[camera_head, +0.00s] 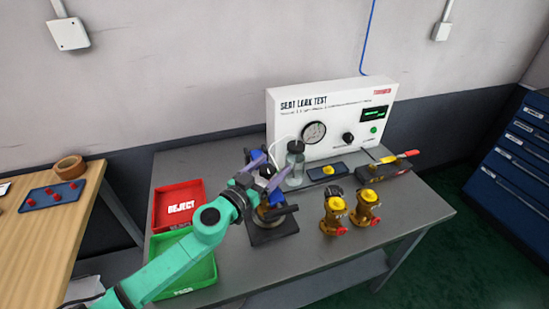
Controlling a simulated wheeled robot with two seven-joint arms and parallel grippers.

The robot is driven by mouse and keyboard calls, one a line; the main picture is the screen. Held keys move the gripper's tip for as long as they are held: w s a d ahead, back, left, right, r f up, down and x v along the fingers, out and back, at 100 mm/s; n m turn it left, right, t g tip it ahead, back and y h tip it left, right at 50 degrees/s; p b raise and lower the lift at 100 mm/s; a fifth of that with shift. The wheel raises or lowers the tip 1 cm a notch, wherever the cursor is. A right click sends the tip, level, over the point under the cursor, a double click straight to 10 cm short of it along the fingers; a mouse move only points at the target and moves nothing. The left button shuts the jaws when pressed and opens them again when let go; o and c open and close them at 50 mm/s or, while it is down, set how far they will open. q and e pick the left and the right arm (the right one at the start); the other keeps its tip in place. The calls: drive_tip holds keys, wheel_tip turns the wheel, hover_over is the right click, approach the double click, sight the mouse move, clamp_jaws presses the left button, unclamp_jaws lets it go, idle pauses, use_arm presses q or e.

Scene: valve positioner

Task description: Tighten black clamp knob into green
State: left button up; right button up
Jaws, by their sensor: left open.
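My left gripper (267,168) reaches in from the lower left on a green arm and is open above the clamp fixture. The fixture has a flat black base (275,234) on the bench, with a brass-coloured part partly visible in it. A black bar-like piece (287,210) sticks out to the right of the fixture, below the gripper; I cannot tell whether it is the clamp knob. Blue parts (252,156) show behind the gripper. The gripper and wrist hide much of the fixture's top, and no green mark shows on it. My right gripper is not in view.
A red REJECT tray (168,217) and a green tray (203,270) lie left of the fixture. A clear bottle (295,171) stands close behind the gripper, before the white test panel (290,101). Brass valves (334,220) stand to the right. The front right bench is clear.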

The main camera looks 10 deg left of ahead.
use_arm(q)
drive_tip(key=shift+x, duration=0.9)
drive_tip(key=shift+s, duration=0.15)
clamp_jaws()
